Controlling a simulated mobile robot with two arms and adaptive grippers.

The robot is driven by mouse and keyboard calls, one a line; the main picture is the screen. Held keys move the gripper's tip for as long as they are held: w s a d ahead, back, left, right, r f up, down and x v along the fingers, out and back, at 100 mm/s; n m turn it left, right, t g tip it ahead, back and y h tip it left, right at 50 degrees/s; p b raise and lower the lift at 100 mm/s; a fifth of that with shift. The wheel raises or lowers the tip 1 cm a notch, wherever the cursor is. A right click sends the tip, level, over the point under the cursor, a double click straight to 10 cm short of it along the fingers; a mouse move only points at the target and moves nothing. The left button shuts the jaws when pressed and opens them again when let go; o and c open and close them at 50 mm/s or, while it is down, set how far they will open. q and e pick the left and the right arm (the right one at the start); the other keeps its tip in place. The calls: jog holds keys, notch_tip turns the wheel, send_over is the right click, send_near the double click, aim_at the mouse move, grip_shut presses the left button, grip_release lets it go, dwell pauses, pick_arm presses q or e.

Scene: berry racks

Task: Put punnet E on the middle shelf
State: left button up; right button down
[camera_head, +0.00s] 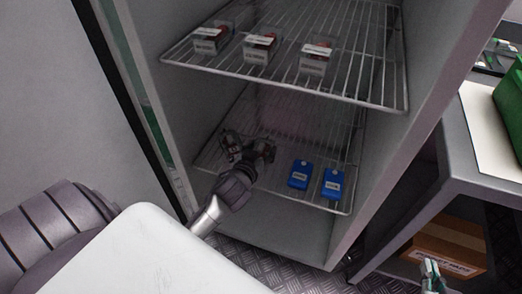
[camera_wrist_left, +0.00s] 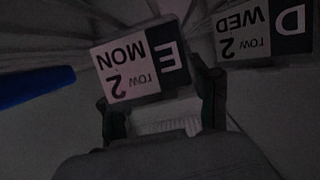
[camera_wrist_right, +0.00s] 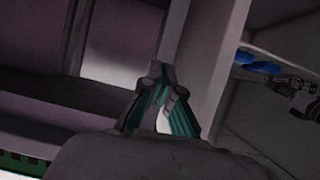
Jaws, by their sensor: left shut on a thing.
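Punnet E (camera_wrist_left: 145,68), with a white and black label reading "MON row 2", is between the fingers of my left gripper (camera_wrist_left: 165,112) in the left wrist view. In the head view my left gripper (camera_head: 250,148) is inside the rack at the lower wire shelf (camera_head: 318,202), shut on punnet E, which it largely hides. Punnet D (camera_wrist_left: 262,32) is close beside punnet E. The upper wire shelf (camera_head: 375,92) holds three punnets in a row. I cannot tell which shelf is the middle one. My right gripper (camera_wrist_right: 160,85) is shut and empty, outside the rack.
Two blue labelled blocks (camera_head: 300,175) (camera_head: 333,184) stand on the lower shelf, right of my left gripper. The upper shelf has bare room right of its punnets. The rack's right wall (camera_head: 385,165) separates it from a bench (camera_head: 465,160) with a cardboard box (camera_head: 445,250) underneath.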

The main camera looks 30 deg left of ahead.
pick_arm(q)
jog(key=shift+f, duration=0.1)
jog(key=o, duration=0.9)
pick_arm(e)
jog(key=shift+w+r, duration=0.1)
jog(key=shift+r, duration=0.05)
pick_arm(q)
jog(key=shift+s+r, duration=0.2)
jog(key=p+v, duration=0.3)
jog(key=v, duration=0.7)
jog(key=s+d+m+g+h, duration=0.1)
jog(key=s+d+g, duration=0.2)
jog(key=s, duration=0.1)
jog(key=s+d+f+m+g+h, duration=0.1)
jog(key=s+d+m+g, duration=0.1)
jog(key=s+d, duration=0.2)
jog(key=s+d+f+m+g+h, duration=0.1)
jog(key=s+d+g, duration=0.2)
jog(key=s, duration=0.1)
jog(key=shift+s+d+f+m+g+h, duration=0.25)
jog(key=shift+s+d+m+g+h, duration=0.05)
jog(key=shift+s+d+m+h, duration=0.1)
pick_arm(e)
jog(key=s+d+f+g+h, duration=0.2)
jog(key=s+d+f+g, duration=0.1)
jog(key=s+f+g, duration=0.4)
jog(key=s, duration=0.2)
jog(key=shift+s+d, duration=0.3)
jog(key=shift+s, duration=0.1)
